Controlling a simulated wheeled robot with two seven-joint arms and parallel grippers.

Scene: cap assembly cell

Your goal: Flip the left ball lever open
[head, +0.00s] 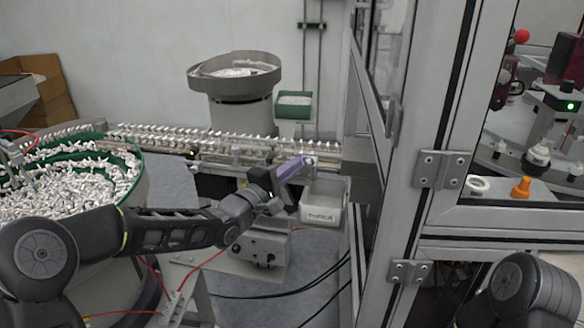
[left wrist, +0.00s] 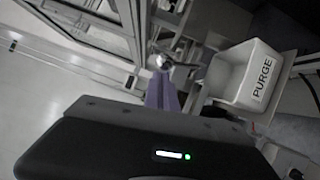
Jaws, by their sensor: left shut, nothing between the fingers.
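My left gripper (head: 308,160) reaches to the right end of the cap track, and its purple fingers are together with nothing between them. In the left wrist view the closed fingertips (left wrist: 160,76) point at a small shiny rounded part that looks like the ball lever (left wrist: 163,62). A thin bar runs from it to the right. I cannot tell whether the fingertips touch it. In the head view the lever is too small or hidden behind the fingers to make out. My right gripper is not in view; only part of that arm shows.
A white PURGE bin (head: 323,213) sits just below and right of my left gripper; it also shows in the left wrist view (left wrist: 225,75). The track (head: 225,147) runs left to a green-rimmed bowl of parts (head: 140,185). A framed machine enclosure (head: 425,120) stands close on the right.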

